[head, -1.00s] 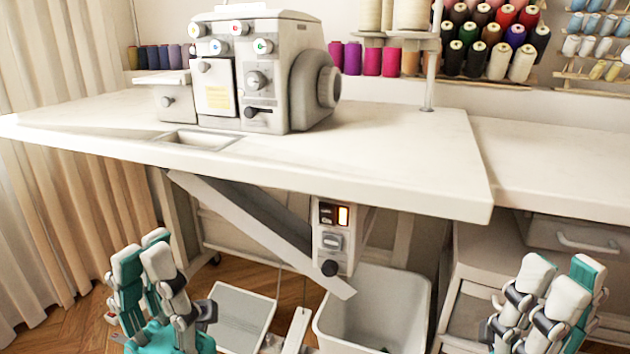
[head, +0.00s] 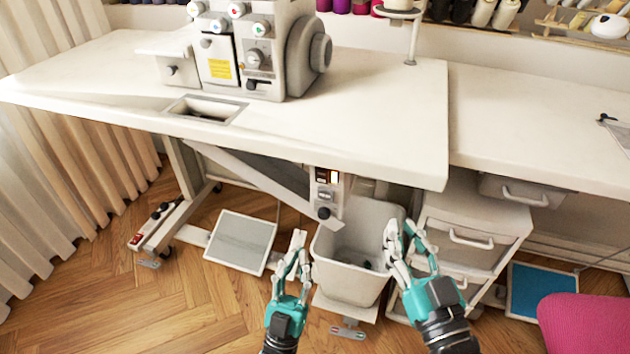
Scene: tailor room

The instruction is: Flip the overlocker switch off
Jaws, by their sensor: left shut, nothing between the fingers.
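The overlocker (head: 245,50) stands on the white table (head: 380,110). A grey control box (head: 325,196) hangs under the table's front edge. It has a small switch panel (head: 327,176) with a dark red part and a bright white part, and a black knob below. I cannot tell the switch's position. My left gripper (head: 300,240) is shut and empty, low in front of the table, below and left of the box and apart from it. My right gripper (head: 402,228) has its fingers apart and is empty, in front of the bin, right of the box.
A white bin (head: 340,275) stands under the box. A grey foot pedal (head: 240,242) lies on the wooden floor at left. A drawer unit (head: 475,225) stands at right. A slanted grey bar (head: 255,180) runs under the tabletop. A pink seat (head: 585,322) is at lower right.

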